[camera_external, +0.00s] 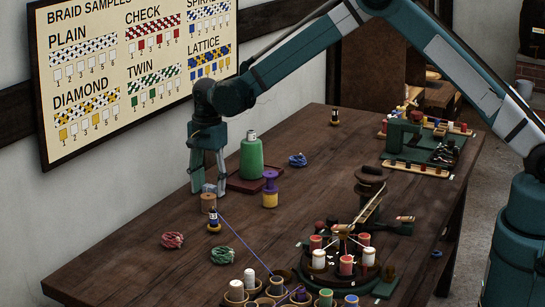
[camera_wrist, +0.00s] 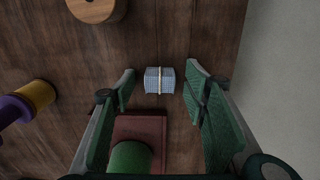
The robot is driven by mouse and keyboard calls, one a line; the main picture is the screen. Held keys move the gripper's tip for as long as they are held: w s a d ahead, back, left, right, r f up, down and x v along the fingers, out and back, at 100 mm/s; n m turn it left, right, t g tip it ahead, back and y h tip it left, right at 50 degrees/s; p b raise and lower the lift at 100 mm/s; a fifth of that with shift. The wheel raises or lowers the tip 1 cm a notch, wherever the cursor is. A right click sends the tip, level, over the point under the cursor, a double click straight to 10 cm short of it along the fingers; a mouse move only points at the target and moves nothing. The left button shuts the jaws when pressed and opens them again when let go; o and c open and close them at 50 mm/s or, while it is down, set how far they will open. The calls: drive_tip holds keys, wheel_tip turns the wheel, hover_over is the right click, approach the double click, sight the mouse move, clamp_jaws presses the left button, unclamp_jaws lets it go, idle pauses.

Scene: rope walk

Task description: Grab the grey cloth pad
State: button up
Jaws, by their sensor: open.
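The grey cloth pad (camera_wrist: 159,80) is a small grey-blue checked bundle with a pale band around its middle. In the wrist view it lies on the brown table, framed between my two fingertips. My gripper (camera_external: 208,188) points down near the wall-side edge of the table; it also shows in the wrist view (camera_wrist: 160,88). Its green-padded fingers are apart, one on each side of the pad, with a visible gap on both sides. I cannot tell how high the fingertips are above the table.
A dark red tray (camera_wrist: 140,125) with a green cone (camera_external: 251,158) stands close by. A wooden spool (camera_external: 208,203) and a purple-yellow spool (camera_external: 270,190) are near my gripper. Yarn bundles (camera_external: 173,240) lie toward the front. A round bobbin stand (camera_external: 342,275) is at front right.

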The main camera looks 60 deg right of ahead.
sight(210, 185)
idle(0.5)
drive_tip(key=c, duration=0.9)
drive_tip(key=shift+r+p, duration=0.35)
drive_tip(key=shift+r, duration=4.65)
